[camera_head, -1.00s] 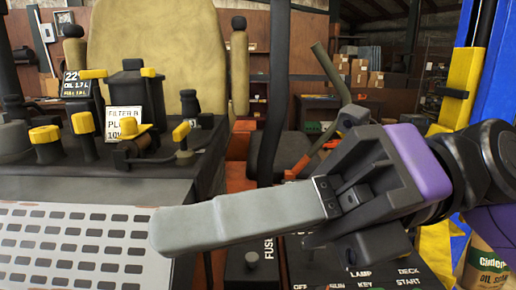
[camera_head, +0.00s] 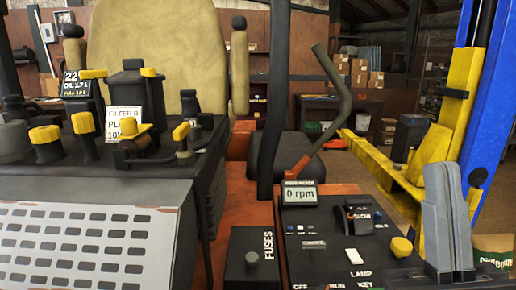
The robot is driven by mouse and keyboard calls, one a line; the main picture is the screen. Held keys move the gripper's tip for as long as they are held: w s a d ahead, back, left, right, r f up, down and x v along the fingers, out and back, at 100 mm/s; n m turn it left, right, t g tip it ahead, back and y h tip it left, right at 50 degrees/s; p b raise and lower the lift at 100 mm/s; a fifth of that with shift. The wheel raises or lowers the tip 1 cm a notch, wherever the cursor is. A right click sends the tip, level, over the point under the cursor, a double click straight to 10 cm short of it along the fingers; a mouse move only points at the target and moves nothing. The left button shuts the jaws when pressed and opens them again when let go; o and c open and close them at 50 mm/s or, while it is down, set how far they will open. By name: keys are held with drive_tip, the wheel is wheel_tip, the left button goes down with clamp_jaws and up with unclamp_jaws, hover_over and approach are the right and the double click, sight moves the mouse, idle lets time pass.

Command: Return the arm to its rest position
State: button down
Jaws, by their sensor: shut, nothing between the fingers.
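My gripper (camera_head: 441,172) stands at the lower right, its two grey fingers pointing up and pressed together with nothing between them. It is in front of the yellow lift post and to the right of the mower's control panel (camera_head: 330,245). The rest of my arm is below the picture's edge.
The panel carries a meter (camera_head: 300,194) reading 0 rpm, a throttle lever and a yellow knob (camera_head: 401,246). A black FUSES box (camera_head: 254,262) is left of it. A bent lever (camera_head: 335,90) rises behind. A yellow and blue lift post (camera_head: 462,95) stands at right.

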drive_tip(key=s+d+f+m+g+h, duration=0.1)
drive_tip(key=s+f+m+g+h, duration=0.15)
drive_tip(key=f, duration=0.55)
drive_tip(key=s+d+f+m+g+h, duration=0.1)
drive_tip(key=f+m+g+h, duration=0.25)
drive_tip(key=f, duration=0.55)
drive_tip(key=s+d+f+m+g+h, duration=0.1)
drive_tip(key=s+f+m+g+h, duration=0.15)
drive_tip(key=f, duration=0.55)
drive_tip(key=s+f+n+g+y, duration=0.2)
drive_tip(key=s+f+g, duration=0.5)
drive_tip(key=s+f, duration=0.7)
drive_tip(key=s, duration=0.3)
drive_tip(key=shift+a, duration=0.15)
